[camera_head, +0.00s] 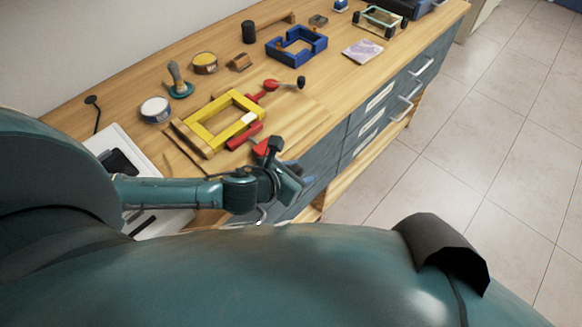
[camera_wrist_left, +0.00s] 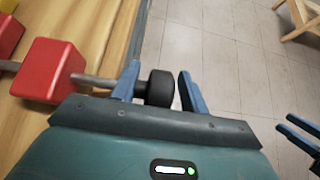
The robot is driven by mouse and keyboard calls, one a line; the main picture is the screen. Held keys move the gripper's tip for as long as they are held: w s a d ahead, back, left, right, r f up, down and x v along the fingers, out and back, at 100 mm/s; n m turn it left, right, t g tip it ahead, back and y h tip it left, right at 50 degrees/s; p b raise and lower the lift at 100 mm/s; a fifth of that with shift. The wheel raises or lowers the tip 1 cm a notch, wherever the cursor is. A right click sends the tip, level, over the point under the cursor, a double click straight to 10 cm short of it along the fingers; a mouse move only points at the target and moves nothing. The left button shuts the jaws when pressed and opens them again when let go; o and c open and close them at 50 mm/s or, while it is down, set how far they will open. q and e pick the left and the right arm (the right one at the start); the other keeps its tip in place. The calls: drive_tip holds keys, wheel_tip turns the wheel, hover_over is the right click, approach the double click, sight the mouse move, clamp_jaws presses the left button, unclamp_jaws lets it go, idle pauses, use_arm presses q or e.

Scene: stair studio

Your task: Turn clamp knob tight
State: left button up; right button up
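The clamp has a red block (camera_wrist_left: 50,70) with a metal rod coming out of it. The rod ends in a black knob (camera_wrist_left: 160,88). In the left wrist view the knob sits between the two blue fingers of my left gripper (camera_wrist_left: 160,84). The fingers stand apart, with a visible gap on the right side of the knob. In the head view my left gripper (camera_head: 292,178) is at the bench's front edge and hides the knob. A yellow frame (camera_head: 200,133) lies behind it. Two blue fingers, seemingly my right gripper (camera_wrist_left: 285,122), show apart and empty at the wrist view's right edge.
Another red clamp part (camera_head: 270,85) with a dark knob (camera_head: 300,82) is at the frame's far side. A blue frame (camera_head: 318,42), a round tin (camera_head: 155,110) and a brush (camera_head: 178,85) stand on the wooden bench. Drawer handles (camera_head: 402,108) stick out in front.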

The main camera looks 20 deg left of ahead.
use_arm(q)
drive_tip(key=v, duration=1.3)
drive_tip(key=shift+b, duration=0.4)
drive_tip(key=shift+d, duration=0.1)
